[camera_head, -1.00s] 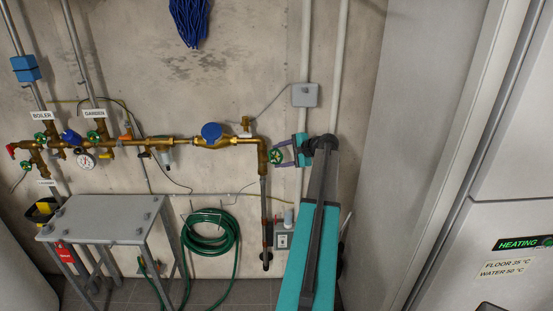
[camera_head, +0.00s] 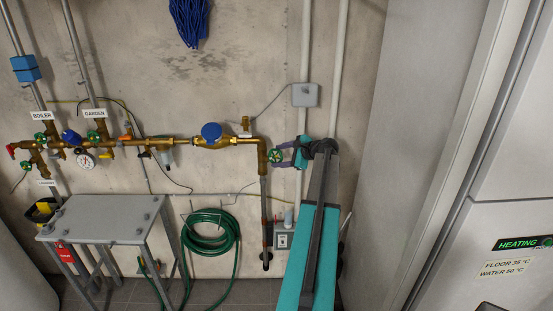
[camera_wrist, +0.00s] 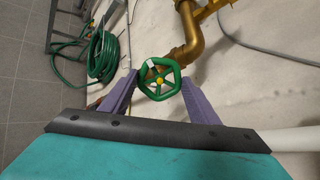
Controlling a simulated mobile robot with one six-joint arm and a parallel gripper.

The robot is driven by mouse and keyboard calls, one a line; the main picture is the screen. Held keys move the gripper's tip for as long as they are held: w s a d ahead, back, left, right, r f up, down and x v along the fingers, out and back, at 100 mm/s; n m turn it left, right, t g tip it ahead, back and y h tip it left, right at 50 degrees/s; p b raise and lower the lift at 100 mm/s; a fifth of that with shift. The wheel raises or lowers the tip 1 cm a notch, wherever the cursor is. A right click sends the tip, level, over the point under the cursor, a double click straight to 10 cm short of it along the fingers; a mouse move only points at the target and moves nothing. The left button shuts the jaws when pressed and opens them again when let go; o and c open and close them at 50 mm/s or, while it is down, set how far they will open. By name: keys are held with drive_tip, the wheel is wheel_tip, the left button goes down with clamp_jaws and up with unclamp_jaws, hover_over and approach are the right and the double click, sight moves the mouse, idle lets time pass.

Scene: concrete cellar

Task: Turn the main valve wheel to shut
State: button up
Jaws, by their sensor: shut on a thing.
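The main valve wheel (camera_head: 274,156) is a small green spoked handwheel on the brass pipe's right end, beside the downpipe. In the wrist view the green wheel (camera_wrist: 159,82) has a yellow hub and a white mark on its upper left rim. My gripper (camera_head: 284,155) reaches it from the right. In the wrist view its two purple fingers (camera_wrist: 160,86) stand on either side of the wheel, shut on its rim. The valve body behind the wheel is partly hidden.
A brass manifold with smaller green wheels (camera_head: 93,138) and a blue-capped meter (camera_head: 211,131) runs left along the wall. A grey table (camera_head: 105,218) and coiled green hose (camera_head: 210,232) stand below. A grey box (camera_head: 305,95) is above my gripper. A white heating cabinet (camera_head: 500,230) fills the right.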

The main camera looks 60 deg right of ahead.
drive_tip(key=shift+m+h, duration=0.4)
drive_tip(key=shift+m, duration=2)
drive_tip(key=o, duration=1.1)
drive_tip(key=v, duration=0.6)
drive_tip(key=shift+w+a+r, duration=0.2)
drive_tip(key=shift+r, duration=0.15)
